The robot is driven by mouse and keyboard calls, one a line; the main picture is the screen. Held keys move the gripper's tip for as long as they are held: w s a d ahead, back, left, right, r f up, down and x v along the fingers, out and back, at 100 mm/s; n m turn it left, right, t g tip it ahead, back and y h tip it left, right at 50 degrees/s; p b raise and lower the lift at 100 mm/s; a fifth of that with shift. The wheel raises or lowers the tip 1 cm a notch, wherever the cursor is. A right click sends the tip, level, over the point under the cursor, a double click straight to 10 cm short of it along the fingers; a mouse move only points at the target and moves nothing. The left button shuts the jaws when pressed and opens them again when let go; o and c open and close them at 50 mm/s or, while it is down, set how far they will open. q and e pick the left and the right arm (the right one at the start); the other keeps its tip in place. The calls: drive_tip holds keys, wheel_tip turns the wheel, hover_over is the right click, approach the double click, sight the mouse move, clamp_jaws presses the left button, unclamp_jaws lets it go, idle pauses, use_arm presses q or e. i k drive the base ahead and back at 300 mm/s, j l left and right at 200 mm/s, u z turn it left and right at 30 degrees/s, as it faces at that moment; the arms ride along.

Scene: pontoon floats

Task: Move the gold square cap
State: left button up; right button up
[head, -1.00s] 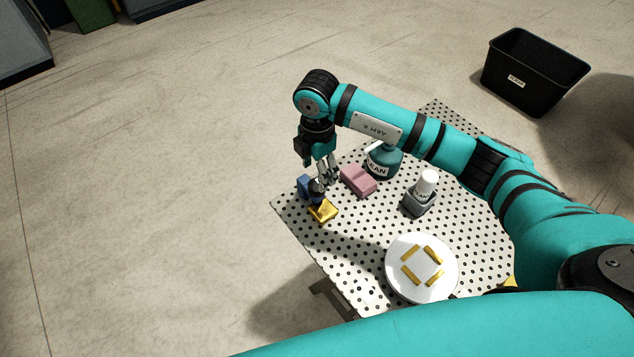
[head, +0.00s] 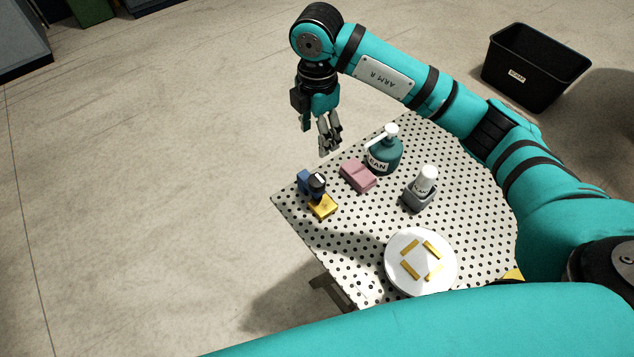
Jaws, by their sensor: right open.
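A gold square piece (head: 323,208), which looks like the cap, lies at the left corner of the perforated table (head: 365,240). A dark, black-topped object (head: 317,184) stands right behind it and partly overlaps it; I cannot tell whether they touch. My right gripper (head: 329,147) is open and empty. It hangs in the air above and behind the gold piece, pointing down, clear of everything on the table. My left gripper is not in view.
A blue block (head: 304,181), a pink block (head: 358,176), a teal pump bottle (head: 384,158) and a white-topped bottle in a grey holder (head: 417,198) stand nearby. A white round plate (head: 396,279) bears several gold bars. A black bin (head: 534,75) stands on the floor.

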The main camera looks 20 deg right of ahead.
sight(322, 208)
drive_tip(key=k+j, duration=0.2)
drive_tip(key=k, duration=0.3)
drive_tip(key=k+j, duration=0.2)
drive_tip(key=k, duration=0.25)
